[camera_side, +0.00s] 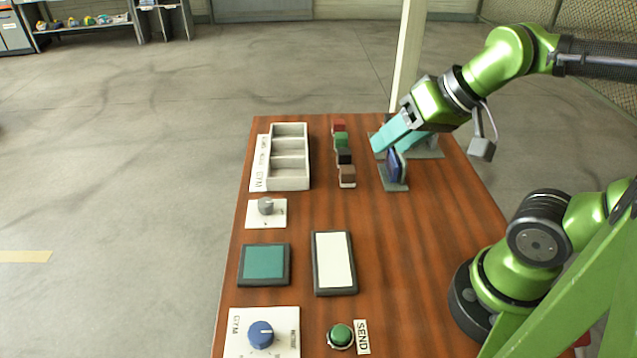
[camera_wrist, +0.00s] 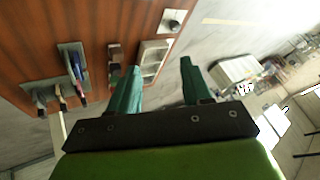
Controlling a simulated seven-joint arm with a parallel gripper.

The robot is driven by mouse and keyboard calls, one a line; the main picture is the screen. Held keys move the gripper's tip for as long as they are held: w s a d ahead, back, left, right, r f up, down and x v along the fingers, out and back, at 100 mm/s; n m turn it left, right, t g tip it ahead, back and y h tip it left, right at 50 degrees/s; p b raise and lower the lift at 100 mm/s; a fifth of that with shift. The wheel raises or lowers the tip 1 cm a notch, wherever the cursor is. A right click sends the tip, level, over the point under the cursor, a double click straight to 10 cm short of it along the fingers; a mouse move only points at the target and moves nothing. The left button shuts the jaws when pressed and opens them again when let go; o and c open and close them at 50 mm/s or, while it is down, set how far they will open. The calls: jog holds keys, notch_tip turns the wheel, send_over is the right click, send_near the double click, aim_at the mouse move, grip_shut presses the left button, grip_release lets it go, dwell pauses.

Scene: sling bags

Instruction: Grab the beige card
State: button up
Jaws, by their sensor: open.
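My gripper (camera_side: 388,143) is open, its teal fingers apart and nothing visible between them. In the side view it hangs over the far right of the table, in front of the rear grey card stand (camera_side: 432,153), and hides most of it. In the wrist view the fingers (camera_wrist: 160,68) point away from the stands. A thin pale strip, which looks like the beige card (camera_wrist: 60,98), stands in the rear card stand (camera_wrist: 40,88) at the left. The card is small and blurred there, and I cannot make it out in the side view.
A nearer stand (camera_side: 393,186) holds a dark blue card (camera_side: 396,166). Red, green, black and brown pieces (camera_side: 344,158) stand in a row left of it. A compartment tray (camera_side: 289,181), a white-faced panel (camera_side: 334,261) and knobs occupy the left and front. The table's middle right is clear.

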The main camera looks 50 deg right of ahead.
jog(key=w+d+f+m+g+h, duration=0.15)
jog(key=w+d, duration=0.25)
jog(key=d, duration=0.7)
jog(key=w+d+f+m+g+h, duration=0.1)
jog(key=w+d+m+h, duration=0.15)
jog(key=d, duration=0.95)
jog(key=w+d+f+m+g+h, duration=0.15)
jog(key=w+d, duration=0.35)
jog(key=d, duration=0.6)
jog(key=shift+n, duration=0.35)
jog(key=x, duration=1)
jog(key=shift+a+f, duration=0.2)
jog(key=shift+a+x, duration=0.2)
jog(key=shift+x, duration=1.1)
jog(key=shift+a+x, duration=0.15)
jog(key=shift+x, duration=1.2)
grip_shut()
